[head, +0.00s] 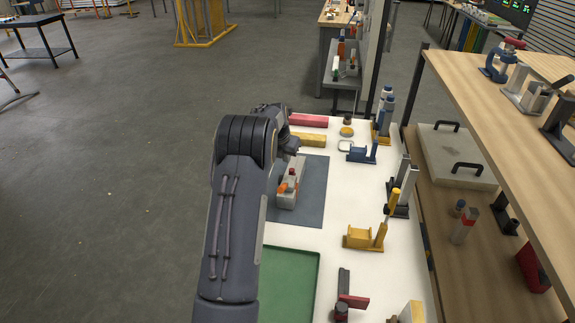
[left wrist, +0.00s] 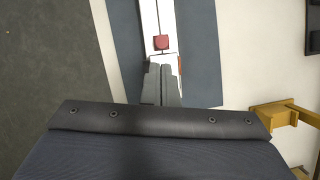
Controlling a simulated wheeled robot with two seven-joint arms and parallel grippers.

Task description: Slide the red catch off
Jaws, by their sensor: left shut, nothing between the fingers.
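A narrow whitish-grey fixture (head: 287,198) stands on the blue-grey mat (head: 313,200) on the white table. It carries orange-red parts (head: 283,187); which one is the catch I cannot tell for sure. In the left wrist view the fixture (left wrist: 150,15) runs up the picture, with a small red block (left wrist: 161,42) on it and a red piece (left wrist: 180,64) at its right edge. My left gripper (left wrist: 161,68) is shut and empty, its tips over the fixture just below the red block. Contact cannot be told. My right gripper is not in view.
A green tray (head: 290,252) lies nearer on the table. A yellow holder (head: 361,237) and a blue one (head: 361,155) stand to the right. Pink and yellow bars (head: 310,139) lie behind. A wooden shelf (head: 470,110) rises at the right.

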